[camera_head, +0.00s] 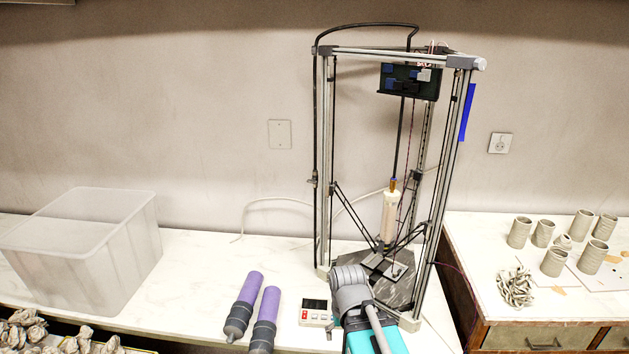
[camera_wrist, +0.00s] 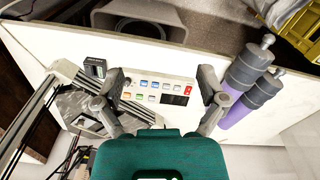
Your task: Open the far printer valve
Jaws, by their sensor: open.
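The delta clay printer (camera_head: 437,200) stands on the white worktop, with metal posts, a black hose and a cream clay tube (camera_head: 389,215) inside. A small fitting (camera_head: 313,181) sits on the hose line beside the left post; it may be a valve, but it is too small to tell its handle position. My gripper (camera_wrist: 155,86) is open and empty in the wrist view, its fingers on either side of the white control box (camera_wrist: 158,92). I cannot tell whether they touch it. In the head view my arm covers the printer's front base, well below the fitting.
Two purple cylinders (camera_head: 247,290) (camera_head: 266,311) lie left of the control box. A translucent bin (camera_head: 90,255) stands at the left. Several clay cups (camera_head: 519,232) stand on the right-hand cabinet.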

